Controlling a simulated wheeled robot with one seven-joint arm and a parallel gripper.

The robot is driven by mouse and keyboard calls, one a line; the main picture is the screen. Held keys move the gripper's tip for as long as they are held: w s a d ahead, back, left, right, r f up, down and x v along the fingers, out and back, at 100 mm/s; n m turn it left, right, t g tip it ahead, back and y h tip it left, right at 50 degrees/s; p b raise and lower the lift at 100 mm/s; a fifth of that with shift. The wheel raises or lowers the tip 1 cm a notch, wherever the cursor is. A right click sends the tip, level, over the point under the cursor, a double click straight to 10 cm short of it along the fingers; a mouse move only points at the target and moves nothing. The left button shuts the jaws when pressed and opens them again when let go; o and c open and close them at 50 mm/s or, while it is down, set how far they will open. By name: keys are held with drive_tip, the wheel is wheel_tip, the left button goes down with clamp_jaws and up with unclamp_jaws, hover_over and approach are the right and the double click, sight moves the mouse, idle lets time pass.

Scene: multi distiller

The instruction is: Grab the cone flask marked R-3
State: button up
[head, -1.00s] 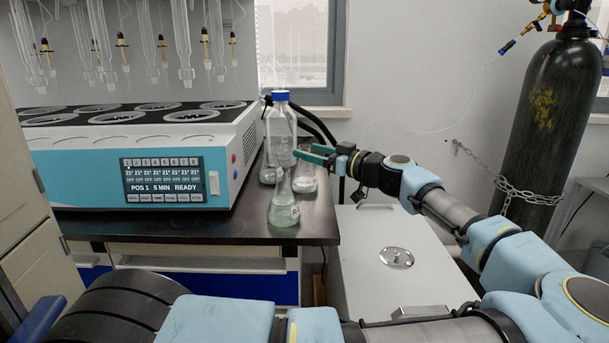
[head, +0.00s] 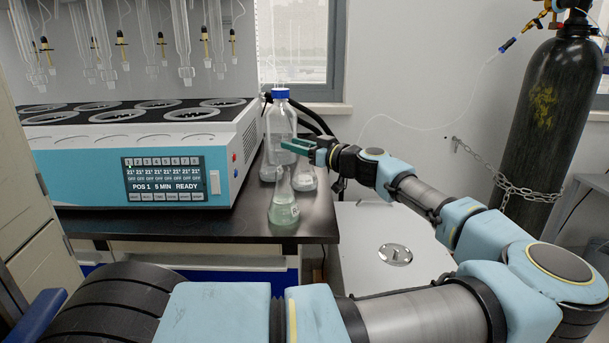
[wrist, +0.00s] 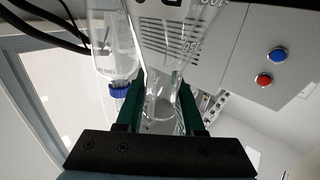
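A clear cone flask (head: 284,206) with pale green contents stands upright near the bench's front right edge. Its small label is too small to read in the head view. My gripper (head: 290,145) is level with the top of this flask, its green fingers pointing left. In the wrist view my gripper (wrist: 160,100) is open, with one finger on each side of a clear flask neck (wrist: 161,88). Gaps show between neck and fingers. Graduation marks show on that flask's glass, but I cannot read R-3. A second, low flask (head: 304,181) stands just behind, partly hidden.
A tall bottle with a blue cap (head: 281,95) stands close behind the flasks; its cap also shows beside the left finger in the wrist view (wrist: 119,90). The blue and white distiller (head: 130,165) fills the left. A gas cylinder (head: 545,110) stands right.

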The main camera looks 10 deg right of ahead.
clamp_jaws()
idle(0.9)
